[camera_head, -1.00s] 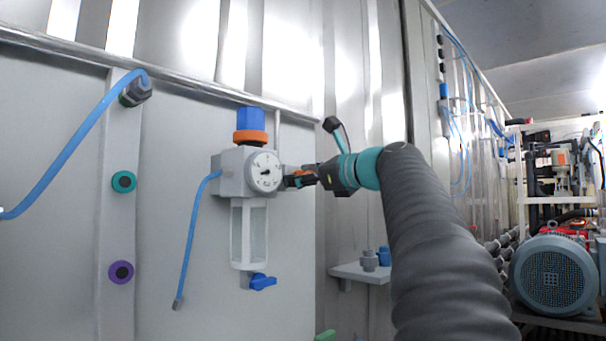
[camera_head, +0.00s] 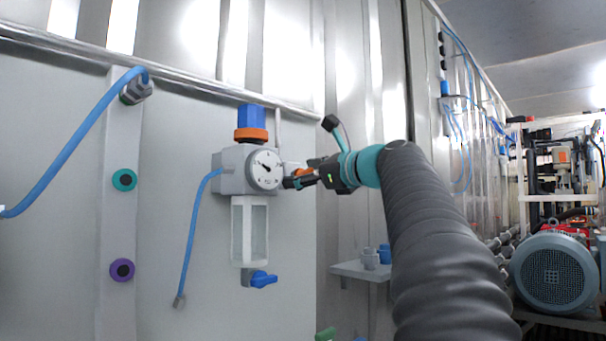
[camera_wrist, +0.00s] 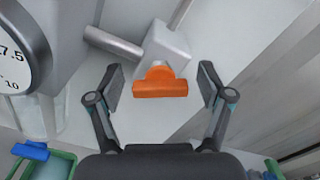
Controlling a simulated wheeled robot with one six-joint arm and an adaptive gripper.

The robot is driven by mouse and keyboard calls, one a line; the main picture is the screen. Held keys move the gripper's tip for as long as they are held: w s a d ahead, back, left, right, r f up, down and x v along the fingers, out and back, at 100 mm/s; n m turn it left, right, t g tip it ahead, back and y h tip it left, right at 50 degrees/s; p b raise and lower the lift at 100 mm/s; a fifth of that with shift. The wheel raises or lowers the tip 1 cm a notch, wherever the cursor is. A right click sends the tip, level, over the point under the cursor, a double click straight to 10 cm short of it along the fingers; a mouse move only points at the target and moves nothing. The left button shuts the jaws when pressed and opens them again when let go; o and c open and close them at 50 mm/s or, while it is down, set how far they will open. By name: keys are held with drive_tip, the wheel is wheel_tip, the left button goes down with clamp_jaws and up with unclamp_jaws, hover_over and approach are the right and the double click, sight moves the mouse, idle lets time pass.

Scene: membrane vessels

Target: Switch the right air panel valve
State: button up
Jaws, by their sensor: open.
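The right air panel valve is a grey block (camera_wrist: 168,50) with an orange handle (camera_wrist: 160,84), on the right side of the air regulator (camera_head: 240,172). In the wrist view the orange handle lies crosswise between my gripper's (camera_wrist: 162,86) two open fingers, with a gap on each side. In the head view my gripper (camera_head: 288,183) reaches in from the right, close to the pressure gauge (camera_head: 265,170), and mostly hides the valve. The regulator has a blue knob, an orange ring and a clear bowl.
A blue lower valve (camera_head: 263,280) sits under the regulator bowl, and a blue hose (camera_head: 195,235) hangs on its left. A small shelf (camera_head: 352,270) with fittings is below my arm. A green bin (camera_wrist: 60,160) shows at the lower left of the wrist view.

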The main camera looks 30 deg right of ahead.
drive_tip(key=v, duration=1.2)
